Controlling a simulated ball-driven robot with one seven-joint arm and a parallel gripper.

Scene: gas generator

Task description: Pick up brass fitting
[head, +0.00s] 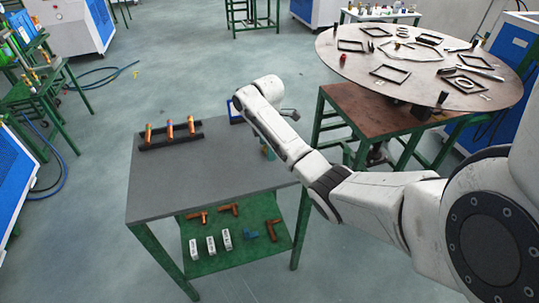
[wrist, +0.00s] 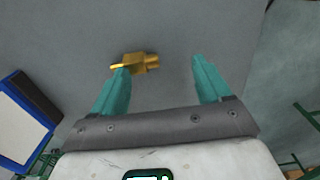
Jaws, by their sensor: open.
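The brass fitting (wrist: 138,63) is a small golden piece lying on the grey tabletop in the wrist view. My gripper (wrist: 160,66) has its two teal fingers apart, with nothing held between them. The fitting shows just past the fingertips, nearer the left finger, whose tip overlaps its lower left part in the picture. I cannot tell the height of the fingers above it. In the head view my arm hides the fitting, and only a bit of teal of my gripper (head: 268,153) shows below the arm.
The grey table (head: 165,190) holds a dark rack (head: 172,140) with several copper pieces at its back left. A blue-edged box (wrist: 25,122) stands left of my gripper. The table edge runs at right in the wrist view. A round table (head: 400,75) stands at the right.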

